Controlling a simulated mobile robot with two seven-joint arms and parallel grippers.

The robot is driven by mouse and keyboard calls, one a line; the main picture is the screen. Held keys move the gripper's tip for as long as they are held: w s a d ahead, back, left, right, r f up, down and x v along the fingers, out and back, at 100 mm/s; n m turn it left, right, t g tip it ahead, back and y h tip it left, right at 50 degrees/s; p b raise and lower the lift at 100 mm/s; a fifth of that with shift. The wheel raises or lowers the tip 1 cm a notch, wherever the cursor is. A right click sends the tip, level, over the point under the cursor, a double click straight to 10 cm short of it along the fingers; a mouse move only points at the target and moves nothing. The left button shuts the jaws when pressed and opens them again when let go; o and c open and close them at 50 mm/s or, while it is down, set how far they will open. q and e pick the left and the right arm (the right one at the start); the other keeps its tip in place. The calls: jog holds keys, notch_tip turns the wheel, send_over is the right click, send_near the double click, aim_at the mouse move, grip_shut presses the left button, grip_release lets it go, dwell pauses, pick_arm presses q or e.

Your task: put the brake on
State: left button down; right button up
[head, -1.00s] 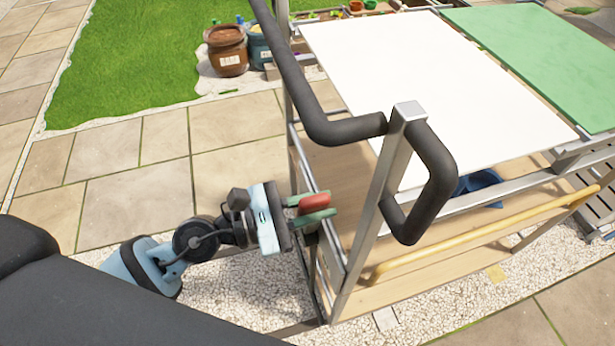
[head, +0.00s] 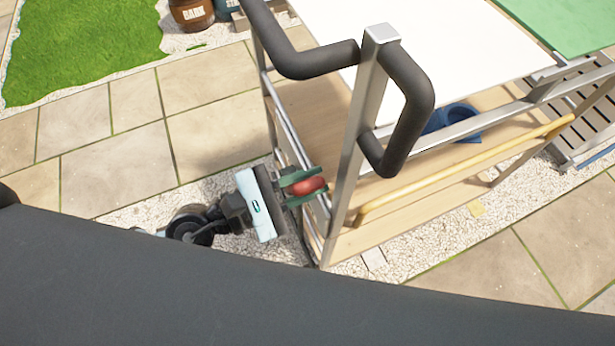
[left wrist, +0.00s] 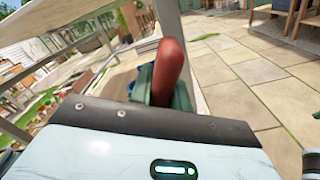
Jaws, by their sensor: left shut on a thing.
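The brake lever shows as a red grip (head: 308,185) at the near left end of the metal-framed cart (head: 356,135), low beside its post. My left gripper (head: 303,187) is shut on this red grip, with a green finger on either side. In the left wrist view the red grip (left wrist: 168,68) stands up between the green fingers, past the dark edge of the gripper body. The lower part of the lever and its pivot are hidden. My right gripper is not in view.
The cart has a black bent handle (head: 405,100), a white top (head: 430,50), a wooden shelf (head: 320,115) and a yellow rail (head: 465,165). A blue container (head: 460,120) is on the shelf. Gravel (head: 240,165) and paving (head: 110,170) surround it. The paving at left is clear.

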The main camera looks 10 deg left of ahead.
aim_at(291, 195)
pick_arm(q)
jog(key=c, duration=1.3)
grip_release()
jog(key=shift+s+d+f, duration=0.1)
jog(key=shift+s+f, duration=0.05)
jog(key=b+v, duration=0.3)
jog(key=v, duration=0.3)
jog(key=shift+f, duration=0.2)
jog(key=shift+s+a+b, duration=0.35)
jog(key=shift+a+b, duration=0.2)
jog(key=shift+b, duration=0.1)
jog(key=shift+s+a+r, duration=0.2)
